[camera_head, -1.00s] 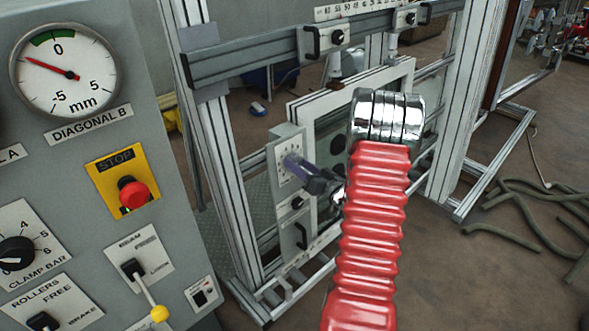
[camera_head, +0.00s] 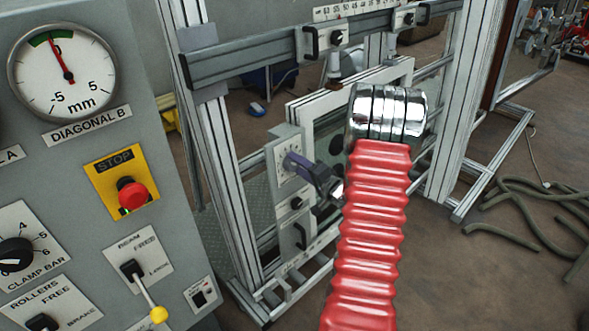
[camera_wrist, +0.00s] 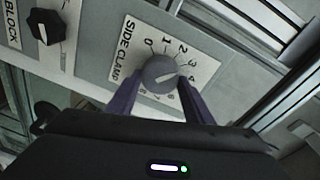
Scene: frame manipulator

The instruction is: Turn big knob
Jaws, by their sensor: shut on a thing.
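The big knob (camera_wrist: 162,72) is a round grey dial on a white plate marked SIDE CLAMP, with numbers around it. In the head view my gripper (camera_head: 302,166) reaches the white panel (camera_head: 286,148) on the frame, and the fingers hide much of the knob. My red ribbed arm cover and chrome wrist stand in front of part of the frame.
A smaller black BLOCK knob (camera_wrist: 45,28) sits beside the plate. A dial gauge (camera_head: 62,70) marked DIAGONAL B reads near 0, in its green band. A red stop button (camera_head: 132,194) is on the grey console. Aluminium posts (camera_head: 215,160) stand close around my arm.

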